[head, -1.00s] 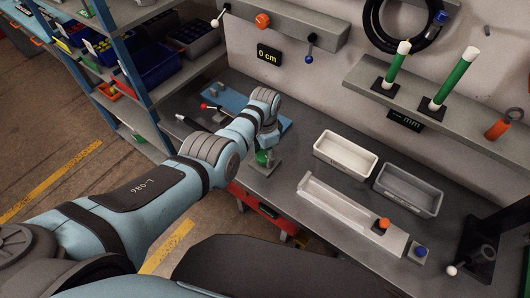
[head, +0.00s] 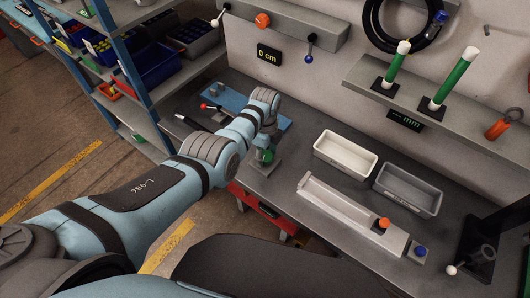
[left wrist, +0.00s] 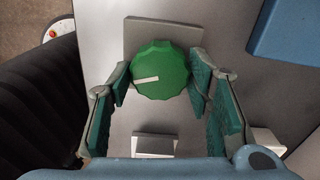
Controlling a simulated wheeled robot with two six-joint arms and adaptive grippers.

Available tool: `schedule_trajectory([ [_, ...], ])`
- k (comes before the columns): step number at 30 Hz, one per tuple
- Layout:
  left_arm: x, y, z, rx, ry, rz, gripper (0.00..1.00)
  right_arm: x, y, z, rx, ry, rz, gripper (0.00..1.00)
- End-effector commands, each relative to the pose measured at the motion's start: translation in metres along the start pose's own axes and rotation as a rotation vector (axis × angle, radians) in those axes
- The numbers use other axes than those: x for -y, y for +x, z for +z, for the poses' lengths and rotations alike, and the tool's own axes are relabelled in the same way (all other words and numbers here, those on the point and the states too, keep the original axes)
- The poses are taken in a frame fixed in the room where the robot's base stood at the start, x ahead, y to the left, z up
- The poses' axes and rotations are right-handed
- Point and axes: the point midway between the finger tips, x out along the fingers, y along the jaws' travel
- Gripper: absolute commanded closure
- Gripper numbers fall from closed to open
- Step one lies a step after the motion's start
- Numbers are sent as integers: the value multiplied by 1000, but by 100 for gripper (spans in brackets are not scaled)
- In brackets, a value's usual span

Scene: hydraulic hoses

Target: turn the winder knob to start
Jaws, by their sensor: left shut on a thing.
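The green winder knob (left wrist: 161,70) sits on a grey square mount, with a white pointer line running toward its left edge in the left wrist view. My left gripper (left wrist: 160,78) is around the knob, with its teal finger pads at its left and right sides, shut on it. In the head view my left gripper (head: 264,146) reaches down over the knob (head: 264,157) near the bench's front edge and partly hides it. A wall display (head: 268,55) reads 0 cm. My right gripper is not in view.
A white bin (head: 345,155), a grey bin (head: 408,190) and a long tray (head: 350,214) stand to the right. Shelves (head: 165,60) stand at left.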

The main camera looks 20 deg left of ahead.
Motion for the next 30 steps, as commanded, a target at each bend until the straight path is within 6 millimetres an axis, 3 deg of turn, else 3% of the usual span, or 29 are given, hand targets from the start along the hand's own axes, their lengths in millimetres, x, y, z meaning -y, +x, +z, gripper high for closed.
schedule_trajectory([
  [13, 0, -1, 1, 2, 283, -1, 82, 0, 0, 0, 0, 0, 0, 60],
  [30, 1, -1, 2, 3, 344, -2, 82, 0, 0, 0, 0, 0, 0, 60],
])
